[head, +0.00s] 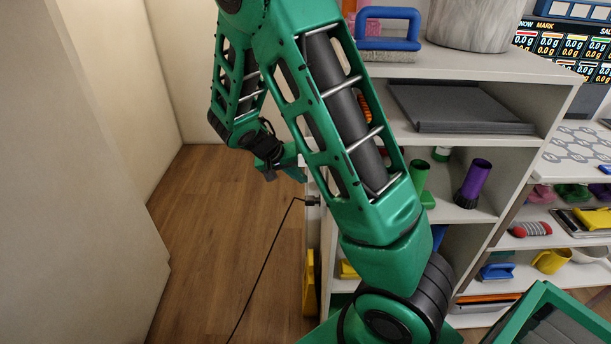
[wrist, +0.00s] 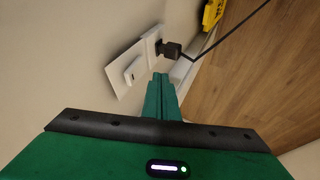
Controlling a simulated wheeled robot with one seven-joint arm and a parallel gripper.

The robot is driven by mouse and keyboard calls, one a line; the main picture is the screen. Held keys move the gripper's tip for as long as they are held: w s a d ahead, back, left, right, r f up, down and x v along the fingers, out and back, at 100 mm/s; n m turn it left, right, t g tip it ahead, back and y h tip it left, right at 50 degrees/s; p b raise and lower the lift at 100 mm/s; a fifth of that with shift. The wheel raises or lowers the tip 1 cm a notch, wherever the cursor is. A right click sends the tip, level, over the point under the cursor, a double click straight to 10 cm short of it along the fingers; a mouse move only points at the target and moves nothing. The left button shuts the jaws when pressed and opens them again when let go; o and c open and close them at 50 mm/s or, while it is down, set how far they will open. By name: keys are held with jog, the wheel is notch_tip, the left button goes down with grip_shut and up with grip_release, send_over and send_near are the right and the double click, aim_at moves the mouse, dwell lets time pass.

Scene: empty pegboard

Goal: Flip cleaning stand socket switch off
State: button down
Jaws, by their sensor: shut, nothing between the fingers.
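The white socket plate (wrist: 122,75) with its light switch (wrist: 133,70) is on the stand's side panel in the wrist view. A black plug (wrist: 171,50) with a cable sits in the socket beside the switch. My gripper (wrist: 160,77) is shut and empty, its fingertips close to the plate, below the plug and to the right of the switch. I cannot tell whether the fingertips touch the plate. In the head view my gripper (head: 290,163) is by the left side of the stand, above the plug (head: 312,201). The switch is too small to make out there.
The cable (head: 262,262) runs down to the wooden floor (head: 215,240). A yellow object (head: 309,285) stands against the stand's side. The shelves (head: 470,65) hold several items, including a purple cup (head: 474,180). A pale wall (head: 70,200) stands left, with open floor between.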

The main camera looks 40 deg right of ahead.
jog(key=w+a+r, duration=0.1)
jog(key=a+r, duration=0.5)
jog(key=a, duration=0.1)
jog(key=shift+w+a+r, duration=0.15)
jog(key=shift+a+r, duration=0.15)
jog(key=shift+a, duration=0.1)
